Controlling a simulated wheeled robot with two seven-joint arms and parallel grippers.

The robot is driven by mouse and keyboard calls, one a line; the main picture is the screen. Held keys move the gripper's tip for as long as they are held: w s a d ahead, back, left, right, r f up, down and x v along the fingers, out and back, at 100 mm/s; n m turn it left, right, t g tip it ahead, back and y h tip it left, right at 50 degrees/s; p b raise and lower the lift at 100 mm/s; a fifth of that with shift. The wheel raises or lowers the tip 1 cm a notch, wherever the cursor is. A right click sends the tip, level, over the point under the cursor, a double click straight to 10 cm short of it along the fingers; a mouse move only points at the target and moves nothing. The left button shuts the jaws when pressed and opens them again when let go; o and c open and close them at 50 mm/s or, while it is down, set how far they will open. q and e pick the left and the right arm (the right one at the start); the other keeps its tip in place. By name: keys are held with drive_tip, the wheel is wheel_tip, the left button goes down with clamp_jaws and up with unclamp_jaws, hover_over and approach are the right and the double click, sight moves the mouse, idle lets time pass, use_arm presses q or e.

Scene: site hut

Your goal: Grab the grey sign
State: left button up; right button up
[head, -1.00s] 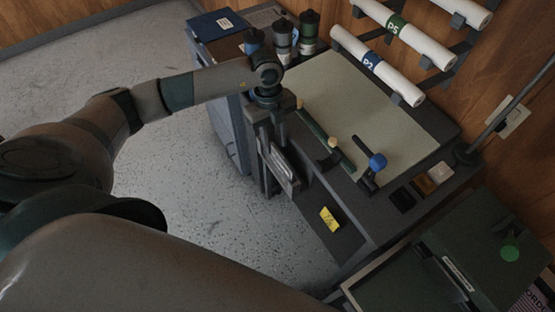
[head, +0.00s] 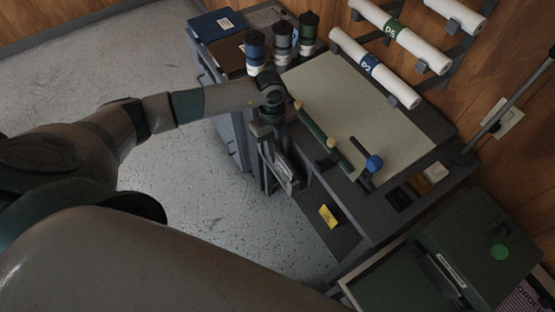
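My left gripper (head: 276,178) points down at the front edge of the dark desk, left of the pale work mat. A small grey plate with a light strip (head: 287,176) shows right at its fingers. I cannot tell if this is the grey sign, nor whether the fingers hold it or are only beside it. No other grey sign shows clearly. A yellow tag (head: 328,216) with dark marks lies on the dark surface below and right of the gripper. My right gripper is not in view.
The pale mat (head: 372,118) holds a green bar (head: 312,125) and a blue-knobbed tool (head: 374,162). Several canisters (head: 282,45) stand behind. White rolls (head: 375,68) hang on the wall. A dark green box (head: 470,245) stands front right. The floor at left is clear.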

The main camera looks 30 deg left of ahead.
use_arm(q)
clamp_jaws()
drive_tip(key=shift+r+b, duration=0.3)
drive_tip(key=shift+r, duration=0.25)
wheel_tip(320, 180, up, 8)
drive_tip(key=b, duration=0.3)
drive_tip(key=shift+r, duration=0.5)
